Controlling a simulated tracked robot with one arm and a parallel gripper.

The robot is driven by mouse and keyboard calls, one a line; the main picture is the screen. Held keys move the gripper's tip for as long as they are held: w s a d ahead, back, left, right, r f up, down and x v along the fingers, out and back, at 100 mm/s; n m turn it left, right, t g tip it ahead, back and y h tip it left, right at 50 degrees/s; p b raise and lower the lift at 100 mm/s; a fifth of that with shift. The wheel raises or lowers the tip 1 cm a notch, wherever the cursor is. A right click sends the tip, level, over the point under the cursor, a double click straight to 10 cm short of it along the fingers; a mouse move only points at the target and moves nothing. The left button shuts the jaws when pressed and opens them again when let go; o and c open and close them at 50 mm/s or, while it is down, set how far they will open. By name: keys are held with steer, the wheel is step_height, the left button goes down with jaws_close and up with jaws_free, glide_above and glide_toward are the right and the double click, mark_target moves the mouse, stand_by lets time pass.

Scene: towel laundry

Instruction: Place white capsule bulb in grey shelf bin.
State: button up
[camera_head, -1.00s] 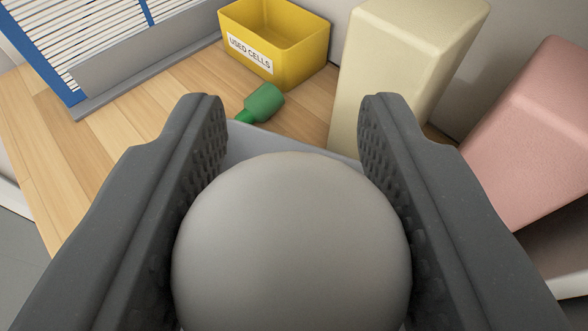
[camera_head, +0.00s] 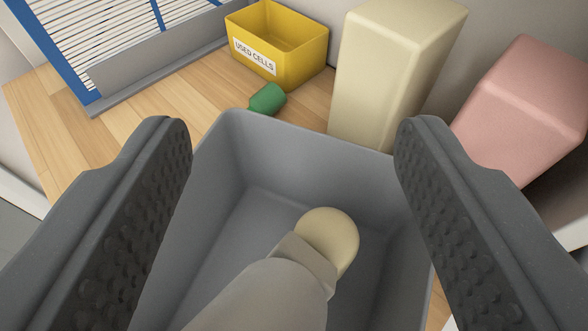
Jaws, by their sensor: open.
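My gripper (camera_head: 292,130) is open wide and empty, with its two fingers apart over the grey shelf bin (camera_head: 215,185). The white capsule bulb (camera_head: 262,298) is inside the bin's walls, below and between the fingers and touching neither. Its pale rounded body runs out of the bottom of the picture. A collar and a cream round end point away from me, up and to the right. I cannot tell whether it rests on the bin floor or is still dropping. The bin's near side is out of view.
Behind the bin stand a yellow bin labelled USED CELLS (camera_head: 280,45), a small green object (camera_head: 268,99), and a tall cream block (camera_head: 385,75). A pink block (camera_head: 520,105) is at right, a blue-framed rack (camera_head: 110,40) at left. The wooden surface (camera_head: 120,125) at left is clear.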

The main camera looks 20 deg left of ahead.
steer(key=v, duration=0.9)
steer(key=s+d+r+m+t+h, duration=0.1)
steer(key=d+r+h, duration=0.1)
steer(key=d+r, duration=0.55)
steer(key=d+r+m+t+h, duration=0.1)
steer(key=d+r, duration=0.3)
steer(key=r, duration=0.7)
steer(key=s+d+r+m+h, duration=0.1)
steer(key=s+d+r, duration=0.1)
steer(key=s+r, duration=0.4)
steer(key=s+d+r+m+h, duration=0.2)
steer(key=s+r, duration=0.5)
steer(key=r, duration=0.4)
steer(key=shift+d, duration=0.7)
steer(key=shift+a+r, duration=0.1)
